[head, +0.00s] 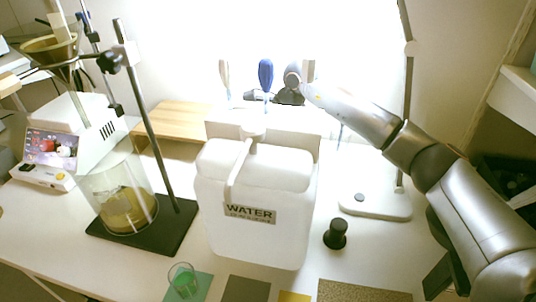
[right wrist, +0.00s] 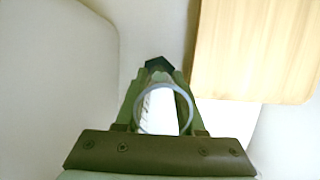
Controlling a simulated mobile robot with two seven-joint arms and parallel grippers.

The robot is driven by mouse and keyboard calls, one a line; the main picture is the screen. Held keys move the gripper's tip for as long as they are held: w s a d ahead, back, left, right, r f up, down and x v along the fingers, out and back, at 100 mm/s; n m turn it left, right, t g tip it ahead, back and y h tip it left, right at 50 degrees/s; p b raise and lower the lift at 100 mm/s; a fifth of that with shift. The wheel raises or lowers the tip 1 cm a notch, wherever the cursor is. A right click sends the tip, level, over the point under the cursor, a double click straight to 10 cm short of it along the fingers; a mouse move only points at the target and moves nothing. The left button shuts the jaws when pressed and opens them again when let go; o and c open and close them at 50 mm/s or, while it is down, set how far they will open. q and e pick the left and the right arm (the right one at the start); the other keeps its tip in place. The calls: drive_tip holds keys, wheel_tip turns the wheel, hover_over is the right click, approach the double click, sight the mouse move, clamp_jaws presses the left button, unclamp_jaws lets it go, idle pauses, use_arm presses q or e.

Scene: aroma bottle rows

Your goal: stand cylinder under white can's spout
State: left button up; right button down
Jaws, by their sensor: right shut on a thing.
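The white can (head: 255,185), labelled WATER, stands mid-table. Its white spout (head: 238,168) runs from the top down the front face. My right arm reaches in from the right, past the can's back edge. In the right wrist view my right gripper (right wrist: 161,100) is shut on a clear cylinder (right wrist: 163,133), seen from above as a round rim with marks inside. The can's pale side probably fills the left of that view. In the head view I cannot make out the cylinder. My left gripper is not in view.
A wooden board (head: 180,117) lies behind the can, also in the right wrist view (right wrist: 255,45). A black stand with a large beaker (head: 125,195) is on the left.

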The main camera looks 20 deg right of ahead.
drive_tip(key=shift+f, duration=0.1)
drive_tip(key=c, duration=0.8)
unclamp_jaws()
